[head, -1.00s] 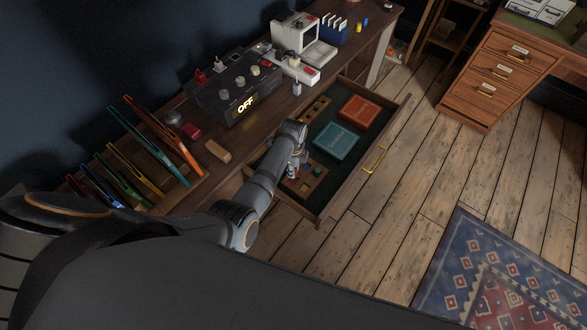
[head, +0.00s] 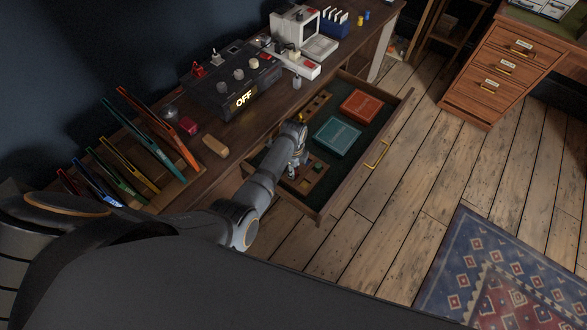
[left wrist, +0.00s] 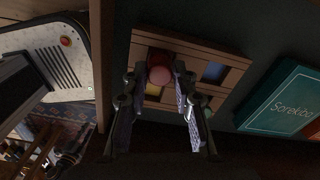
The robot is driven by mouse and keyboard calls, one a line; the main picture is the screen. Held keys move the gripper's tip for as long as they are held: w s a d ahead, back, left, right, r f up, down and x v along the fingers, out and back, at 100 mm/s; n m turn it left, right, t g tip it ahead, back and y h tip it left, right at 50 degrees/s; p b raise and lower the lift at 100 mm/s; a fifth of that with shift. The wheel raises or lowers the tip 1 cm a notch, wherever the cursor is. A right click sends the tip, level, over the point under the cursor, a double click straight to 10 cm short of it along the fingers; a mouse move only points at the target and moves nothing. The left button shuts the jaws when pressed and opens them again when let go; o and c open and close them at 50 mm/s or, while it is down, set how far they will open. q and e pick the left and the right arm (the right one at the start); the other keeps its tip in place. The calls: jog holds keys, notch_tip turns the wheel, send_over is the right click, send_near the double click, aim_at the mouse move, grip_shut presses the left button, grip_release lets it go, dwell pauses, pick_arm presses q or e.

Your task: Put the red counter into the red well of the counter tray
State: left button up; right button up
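The wooden counter tray (left wrist: 226,54) lies in the open drawer; in the head view its near end (head: 307,186) shows beside my gripper. In the left wrist view the tray has a dark red well (left wrist: 155,57), a blue well (left wrist: 213,72) and a yellow patch (left wrist: 152,90). The round red counter (left wrist: 160,75) shows between my fingertips, overlapping the red well. I cannot tell whether it sits fully down in it. My left gripper (left wrist: 156,84) is above the tray with its fingers apart; a gap shows beside the counter. My right gripper is not in view.
The drawer (head: 376,136) also holds a teal book (head: 338,137), a red book (head: 361,106) and another wooden tray (head: 317,104). The desk above carries a control box (head: 222,85) reading OFF and a rack of coloured frames (head: 150,145).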

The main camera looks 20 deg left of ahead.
pick_arm(q)
jog(key=o, duration=0.4)
jog(key=shift+c, duration=0.2)
notch_tip(320, 180, up, 12)
dwell(0.5)
jog(key=o, duration=0.6)
notch_tip(320, 180, up, 8)
jog(key=shift+f, duration=0.25)
